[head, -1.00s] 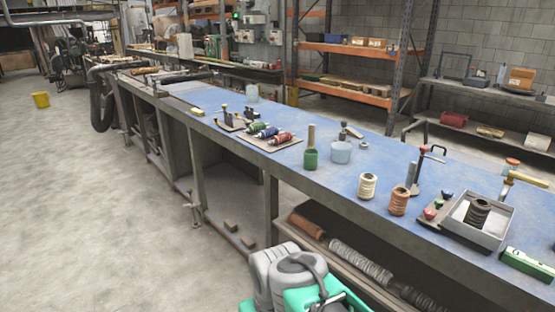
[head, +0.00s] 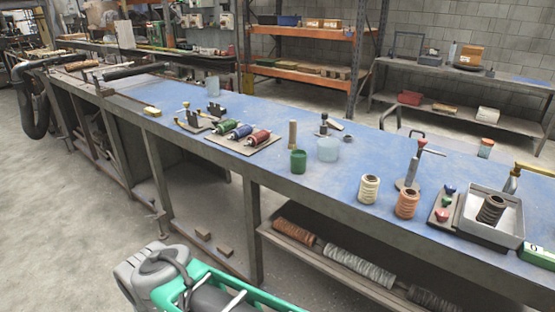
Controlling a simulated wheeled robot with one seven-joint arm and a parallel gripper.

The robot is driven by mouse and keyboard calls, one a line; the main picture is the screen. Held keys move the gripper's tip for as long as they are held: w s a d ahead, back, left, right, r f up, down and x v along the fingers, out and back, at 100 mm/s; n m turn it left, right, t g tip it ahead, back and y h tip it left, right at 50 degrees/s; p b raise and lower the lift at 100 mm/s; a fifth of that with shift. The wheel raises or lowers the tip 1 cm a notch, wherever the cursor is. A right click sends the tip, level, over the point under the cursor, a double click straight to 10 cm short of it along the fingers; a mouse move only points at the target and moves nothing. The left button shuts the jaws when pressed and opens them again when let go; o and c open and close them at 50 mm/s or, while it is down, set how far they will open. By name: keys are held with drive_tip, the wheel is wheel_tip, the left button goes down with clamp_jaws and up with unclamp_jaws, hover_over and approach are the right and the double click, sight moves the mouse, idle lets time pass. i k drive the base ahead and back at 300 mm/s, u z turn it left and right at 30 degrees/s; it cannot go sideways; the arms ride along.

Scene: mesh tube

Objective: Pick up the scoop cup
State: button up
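No cup is labelled, so I cannot tell for certain which one is the scoop cup. A small green cup (head: 298,161) stands upright near the front edge of the blue bench top. A pale translucent cup (head: 327,149) stands just right of it, slightly farther back. Another translucent cup (head: 213,86) stands farther left, toward the back edge. All three stand free with nothing holding them. My gripper's fingers do not show. Grey and green parts at the bottom, which look like mine, are in front of the bench and below its top.
The blue bench (head: 250,172) runs diagonally across. A wooden peg (head: 292,134) stands behind the green cup. Right are a cream spool (head: 369,189), a brown spool (head: 406,203) and a grey tray (head: 463,228). Left is a board with coloured rollers (head: 239,131).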

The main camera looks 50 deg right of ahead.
sight(298, 162)
drive_tip(key=z, duration=0.35)
drive_tip(key=i, duration=0.85)
drive_tip(key=z, duration=0.45)
